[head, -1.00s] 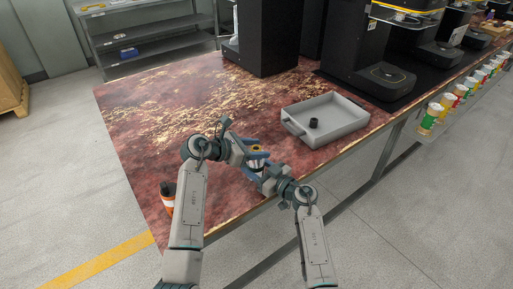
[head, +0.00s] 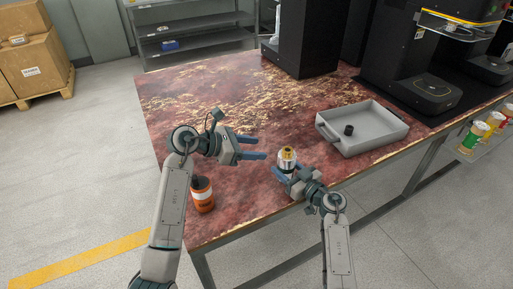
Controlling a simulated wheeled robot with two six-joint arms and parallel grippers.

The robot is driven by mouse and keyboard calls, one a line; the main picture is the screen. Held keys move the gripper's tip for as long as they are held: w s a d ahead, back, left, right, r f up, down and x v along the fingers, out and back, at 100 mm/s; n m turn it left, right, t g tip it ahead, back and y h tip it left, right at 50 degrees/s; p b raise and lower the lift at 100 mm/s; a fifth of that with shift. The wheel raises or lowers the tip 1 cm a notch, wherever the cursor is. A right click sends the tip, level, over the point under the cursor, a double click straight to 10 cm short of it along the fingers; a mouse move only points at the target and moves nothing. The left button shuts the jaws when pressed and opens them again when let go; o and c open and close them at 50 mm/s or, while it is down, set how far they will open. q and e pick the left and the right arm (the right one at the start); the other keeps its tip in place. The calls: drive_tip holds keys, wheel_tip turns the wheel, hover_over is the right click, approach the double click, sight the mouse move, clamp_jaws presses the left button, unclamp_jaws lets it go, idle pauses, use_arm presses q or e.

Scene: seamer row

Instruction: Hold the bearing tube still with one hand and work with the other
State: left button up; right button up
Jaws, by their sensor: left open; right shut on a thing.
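The bearing tube (head: 287,155), a short upright cylinder with a gold top and a dark and pale body, stands near the table's front edge in the head view. My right gripper (head: 288,174) is shut on its lower part, which the fingers partly hide. My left gripper (head: 258,148) is open and empty, to the left of the tube and apart from it, its fingers pointing towards it.
An orange container with a dark top (head: 202,196) stands at the table's left front, near my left arm. A grey tray (head: 376,143) at the right holds a small black round part (head: 348,130). Black machines (head: 423,88) stand behind. The table's left middle is clear.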

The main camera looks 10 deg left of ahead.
drive_tip(key=shift+f, duration=0.1)
drive_tip(key=o, duration=1.1)
